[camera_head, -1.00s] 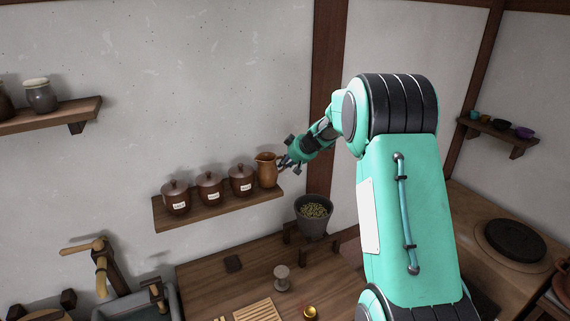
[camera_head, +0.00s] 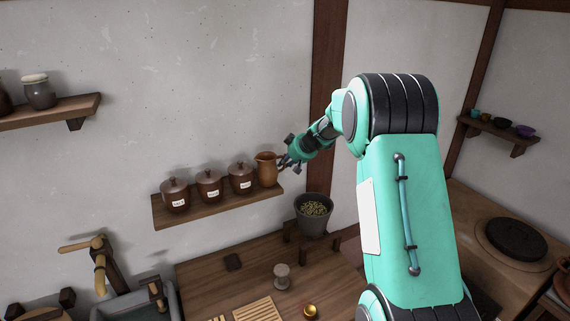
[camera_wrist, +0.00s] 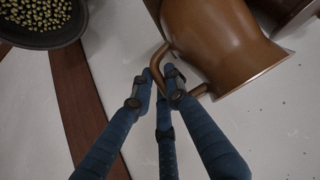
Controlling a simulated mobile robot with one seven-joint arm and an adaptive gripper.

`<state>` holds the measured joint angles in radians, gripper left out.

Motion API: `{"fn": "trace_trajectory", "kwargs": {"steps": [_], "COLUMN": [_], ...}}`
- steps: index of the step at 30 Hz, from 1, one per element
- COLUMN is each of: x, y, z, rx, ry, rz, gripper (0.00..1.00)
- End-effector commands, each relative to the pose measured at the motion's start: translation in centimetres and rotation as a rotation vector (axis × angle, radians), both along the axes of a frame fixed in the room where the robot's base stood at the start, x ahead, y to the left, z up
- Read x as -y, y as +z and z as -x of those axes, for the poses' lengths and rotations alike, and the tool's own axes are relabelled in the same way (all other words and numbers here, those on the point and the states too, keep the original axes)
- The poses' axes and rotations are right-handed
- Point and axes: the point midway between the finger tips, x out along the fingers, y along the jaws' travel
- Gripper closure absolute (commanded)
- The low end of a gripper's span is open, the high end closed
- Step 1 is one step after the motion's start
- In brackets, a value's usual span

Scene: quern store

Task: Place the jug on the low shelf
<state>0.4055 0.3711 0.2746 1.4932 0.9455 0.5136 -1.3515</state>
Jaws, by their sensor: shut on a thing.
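The jug (camera_head: 266,170) is brown with a narrow neck and a handle. In the head view it is upright at the right end of the low shelf (camera_head: 222,208), beside the lidded jars. Whether its base touches the board is hard to tell. My gripper (camera_head: 287,162) is at the jug's right side. In the wrist view the jug (camera_wrist: 217,40) fills the upper right, and my gripper's dark blue fingers (camera_wrist: 163,88) are shut on its handle.
Several lidded brown jars with labels (camera_head: 209,187) fill the rest of the low shelf. A dark pot of greenish pieces (camera_head: 313,218) stands just below the shelf's right end. A wooden post (camera_head: 326,100) rises behind my gripper. Small items stand on the counter (camera_head: 215,285).

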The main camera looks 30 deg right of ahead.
Motion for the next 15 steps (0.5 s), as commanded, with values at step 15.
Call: {"fn": "trace_trajectory", "kwargs": {"steps": [15], "x": [0.0], "y": [-0.19], "z": [-0.02], "rx": [0.001], "ry": [0.0], "rz": [0.0], "gripper": [0.64]}}
